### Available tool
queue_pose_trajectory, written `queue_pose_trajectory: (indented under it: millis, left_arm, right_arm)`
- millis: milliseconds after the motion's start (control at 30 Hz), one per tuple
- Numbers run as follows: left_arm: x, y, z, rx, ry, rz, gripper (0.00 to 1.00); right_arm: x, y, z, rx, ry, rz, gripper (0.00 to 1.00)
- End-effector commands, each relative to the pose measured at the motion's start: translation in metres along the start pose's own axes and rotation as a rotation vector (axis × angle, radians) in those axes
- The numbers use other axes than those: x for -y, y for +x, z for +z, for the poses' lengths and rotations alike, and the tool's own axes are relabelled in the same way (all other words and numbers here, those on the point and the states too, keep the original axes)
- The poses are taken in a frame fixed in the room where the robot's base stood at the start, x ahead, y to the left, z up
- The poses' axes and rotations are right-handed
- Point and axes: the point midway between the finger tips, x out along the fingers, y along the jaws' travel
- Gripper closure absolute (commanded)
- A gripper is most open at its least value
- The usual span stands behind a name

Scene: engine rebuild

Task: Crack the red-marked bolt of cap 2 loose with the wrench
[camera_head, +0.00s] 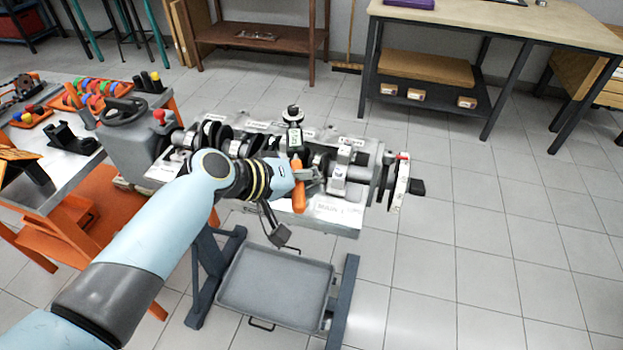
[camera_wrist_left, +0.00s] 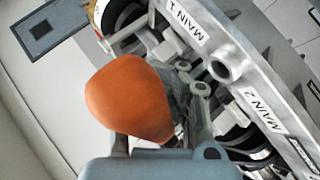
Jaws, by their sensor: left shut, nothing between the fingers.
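An orange-handled tool (camera_head: 298,190), seemingly the wrench, lies across the near side of the engine block (camera_head: 330,210). A dark device with a greenish display (camera_head: 294,137) is in line beyond it; I cannot tell if they are joined. My left gripper (camera_head: 307,174) is shut beside the orange handle, with its fingers partly hidden. In the left wrist view the orange handle (camera_wrist_left: 130,100) is very near and covers much of the fingers. The MAIN 2 label (camera_wrist_left: 264,113) is on the block rail. I cannot make out a red-marked bolt. My right gripper is not seen.
A grey drip tray (camera_head: 275,285) is under the block on the stand. An orange-framed workbench (camera_head: 75,165) with parts is at the left. A wheel with a red mark (camera_head: 400,183) is at the block's right end. The floor at the right is clear.

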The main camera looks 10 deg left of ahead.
Motion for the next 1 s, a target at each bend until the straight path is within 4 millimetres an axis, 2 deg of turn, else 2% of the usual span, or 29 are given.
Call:
queue_pose_trajectory:
  millis: [1000]
  left_arm:
    - [-0.011, 0.014, -0.001, -0.078, -0.053, -0.037, 1.00]
  right_arm:
    - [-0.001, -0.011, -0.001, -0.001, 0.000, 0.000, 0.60]
